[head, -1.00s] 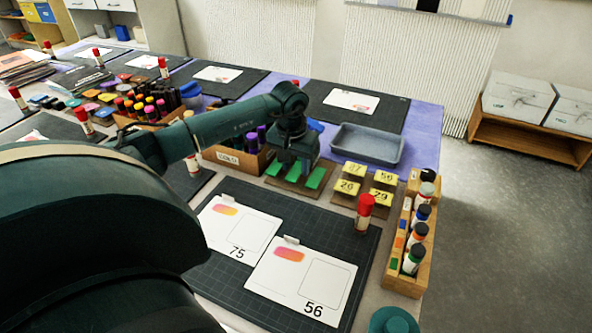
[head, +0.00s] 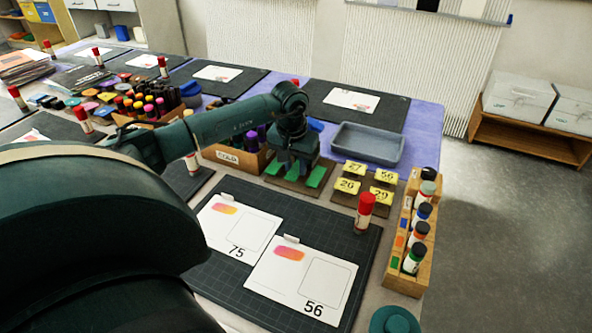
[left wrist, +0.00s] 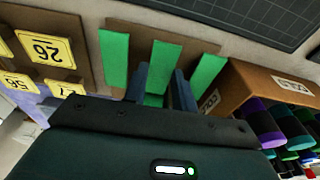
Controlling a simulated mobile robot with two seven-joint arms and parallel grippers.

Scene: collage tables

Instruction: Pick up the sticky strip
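Three green sticky strips lie side by side on a brown board (head: 330,170): a left strip (head: 273,167), a middle strip (left wrist: 158,65) and a right strip (head: 316,177). My left gripper (head: 292,172) is low over the board at the middle strip. In the left wrist view its two fingers (left wrist: 162,88) are apart, one on each side of the middle strip. I cannot tell whether they touch it. The middle strip is mostly hidden by the gripper in the head view. My right gripper is not in view.
A board with yellow number tags (head: 349,186) lies right of the strips. A cardboard box (head: 230,158) with purple-capped markers is left of them. A grey tray (head: 367,145) stands behind. A red-capped glue stick (head: 364,212) and wooden bottle rack (head: 408,270) stand front right.

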